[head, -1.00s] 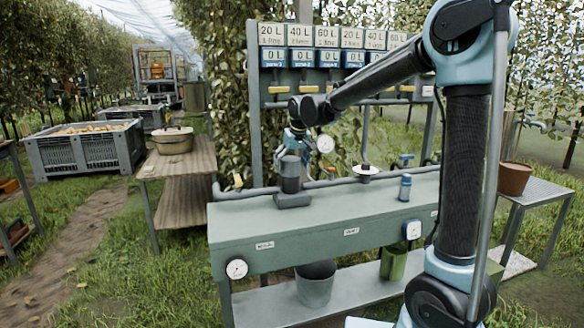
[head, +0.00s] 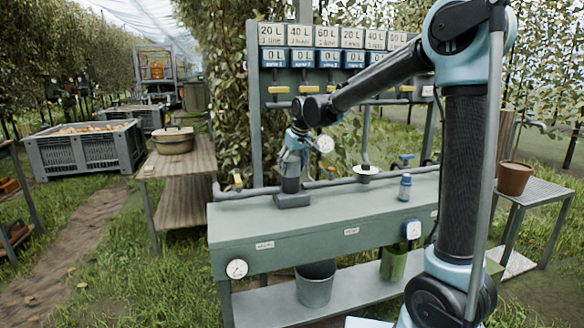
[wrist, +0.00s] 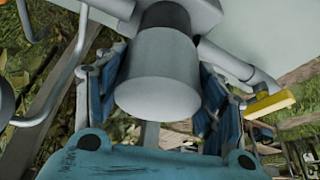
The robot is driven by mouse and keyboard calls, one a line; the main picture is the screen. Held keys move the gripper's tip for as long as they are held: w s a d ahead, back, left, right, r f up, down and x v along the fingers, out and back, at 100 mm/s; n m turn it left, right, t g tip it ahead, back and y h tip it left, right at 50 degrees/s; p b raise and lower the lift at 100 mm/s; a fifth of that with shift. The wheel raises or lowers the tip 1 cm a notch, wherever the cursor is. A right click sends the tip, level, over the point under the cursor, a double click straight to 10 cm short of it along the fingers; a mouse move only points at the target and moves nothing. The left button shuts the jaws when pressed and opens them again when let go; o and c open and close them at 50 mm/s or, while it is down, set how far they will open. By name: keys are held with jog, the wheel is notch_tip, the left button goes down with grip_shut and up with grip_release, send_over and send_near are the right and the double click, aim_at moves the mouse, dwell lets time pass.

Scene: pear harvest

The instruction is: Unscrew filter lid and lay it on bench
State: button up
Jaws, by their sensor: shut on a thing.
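The filter stands upright on the left part of the green bench (head: 335,207), its dark grey body (head: 291,186) on a square base. In the wrist view the filter lid (wrist: 155,85) is a light grey cylinder with a rounded end face, between my blue fingers. My gripper (head: 291,163) comes down over the filter's top from above and is shut on the lid; it also shows in the wrist view (wrist: 162,72). In the head view my gripper hides most of the lid. I cannot tell whether the lid has turned or lifted from the body.
A pipe (head: 325,183) runs along the bench's back. A small blue bottle (head: 405,188) and a white disc (head: 366,170) on a stem stand to the right. The bench top between filter and bottle is clear.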

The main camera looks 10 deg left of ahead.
aim_at(291, 160)
jog(key=n+g, duration=0.1)
jog(key=n, duration=0.1)
jog(key=n+g, duration=0.1)
jog(key=n, duration=0.2)
jog(key=shift+n+y, duration=0.3)
jog(key=shift+y, duration=0.1)
jog(key=n+g, duration=0.2)
jog(key=n, duration=0.3)
jog(key=shift+s+n, duration=0.15)
jog(key=shift+n, duration=0.15)
jog(key=shift+r, duration=3.5)
